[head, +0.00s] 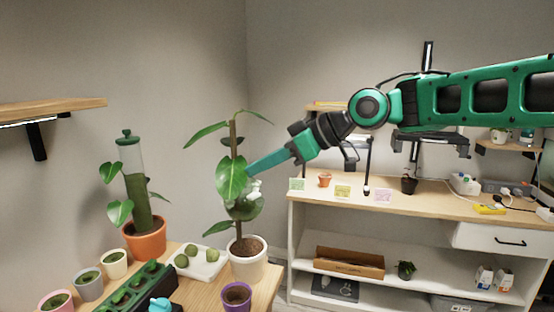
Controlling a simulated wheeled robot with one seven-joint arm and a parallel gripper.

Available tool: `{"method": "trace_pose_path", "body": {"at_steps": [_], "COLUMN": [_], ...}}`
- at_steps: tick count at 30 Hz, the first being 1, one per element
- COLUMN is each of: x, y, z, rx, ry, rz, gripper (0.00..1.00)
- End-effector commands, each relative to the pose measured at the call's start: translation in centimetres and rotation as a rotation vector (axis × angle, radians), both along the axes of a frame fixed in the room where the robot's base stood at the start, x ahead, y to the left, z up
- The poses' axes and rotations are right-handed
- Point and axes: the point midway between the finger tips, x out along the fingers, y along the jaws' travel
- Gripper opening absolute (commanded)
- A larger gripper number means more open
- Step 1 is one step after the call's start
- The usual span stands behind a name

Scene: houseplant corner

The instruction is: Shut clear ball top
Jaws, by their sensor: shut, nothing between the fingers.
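The clear ball (245,209) sits on the stem of the tall plant in the white pot, partly hidden by a big leaf. It looks dark greenish inside, and a small pale piece (256,188) stands at its upper right. I cannot tell how far its top is open. My gripper (250,170) is shut and empty. It reaches in from the right, with its tips just above the ball and close to the leaf. I cannot tell whether the tips touch anything.
The white pot (248,268) stands at the table's (205,293) right end, beside a white tray (210,266) with green balls and a purple pot (237,295). An orange pot (145,240) with a clear moss tube (130,158) stands left. A shelf unit (420,240) is behind.

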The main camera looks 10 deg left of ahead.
Motion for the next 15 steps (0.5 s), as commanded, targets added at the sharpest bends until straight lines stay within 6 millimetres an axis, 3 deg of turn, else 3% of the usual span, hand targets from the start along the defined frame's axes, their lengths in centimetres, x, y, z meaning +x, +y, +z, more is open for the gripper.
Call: {"method": "trace_pose_path", "body": {"at_steps": [1,6,15], "x": [0.0,0.0,-0.1], "y": [0.7,-0.3,-0.8], "z": [-0.6,-2.9,-4.1], "rx": [-0.002,-0.002,-0.001], "ry": [0.003,0.003,0.0], "rz": [0.002,-0.002,-0.001], "gripper": [0.0,0.0,0.0]}}
